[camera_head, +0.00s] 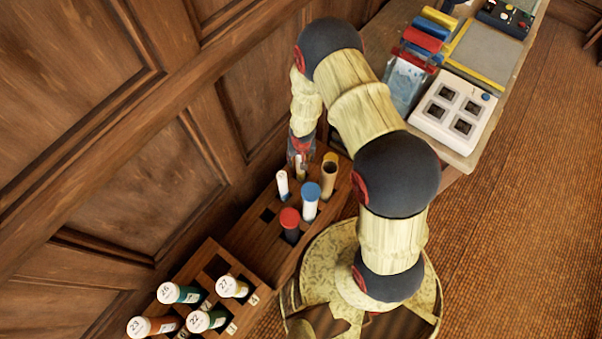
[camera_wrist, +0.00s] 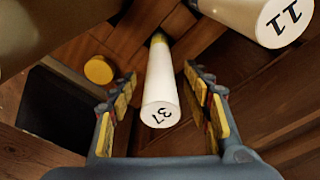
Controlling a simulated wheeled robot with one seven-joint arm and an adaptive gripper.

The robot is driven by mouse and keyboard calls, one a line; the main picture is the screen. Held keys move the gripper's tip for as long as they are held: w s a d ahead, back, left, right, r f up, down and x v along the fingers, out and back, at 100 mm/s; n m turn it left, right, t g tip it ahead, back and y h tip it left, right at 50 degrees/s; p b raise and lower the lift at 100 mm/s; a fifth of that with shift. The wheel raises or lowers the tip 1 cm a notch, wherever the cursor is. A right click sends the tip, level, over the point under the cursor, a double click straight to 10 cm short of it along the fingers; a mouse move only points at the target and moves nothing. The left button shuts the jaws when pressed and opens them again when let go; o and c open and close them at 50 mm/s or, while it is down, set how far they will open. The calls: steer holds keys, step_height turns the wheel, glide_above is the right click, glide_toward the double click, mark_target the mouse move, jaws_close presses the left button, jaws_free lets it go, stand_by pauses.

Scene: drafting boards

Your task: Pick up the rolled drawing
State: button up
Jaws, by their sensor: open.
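A white rolled drawing marked 37 (camera_wrist: 160,90) stands in a slot of the wooden rack, with its numbered end toward the wrist camera. My gripper (camera_wrist: 157,76) is open, with one finger on each side of this roll; no firm contact shows. In the head view my gripper (camera_head: 300,158) is over the far end of the wooden rack (camera_head: 250,238), and a pale roll shows partly beneath it.
The rack also holds a slim white roll (camera_head: 283,185), a blue-capped roll (camera_head: 311,196), a red-capped dark tube (camera_head: 290,222) and a tan tube (camera_head: 329,172). A lower rack (camera_head: 245,300) holds several numbered rolls. A panelled wall (camera_head: 130,170) runs close along the left.

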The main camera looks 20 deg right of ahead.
steer(key=b, duration=0.2)
glide_above(301, 173)
steer(key=w, duration=0.3)
step_height(301, 173, down, 4)
steer(key=shift+s+d+f, duration=0.2)
steer(key=shift+s+d, duration=0.05)
steer(key=shift+d, duration=0.05)
steer(key=shift+c, duration=0.4)
steer(key=c, duration=1.1)
jaws_close()
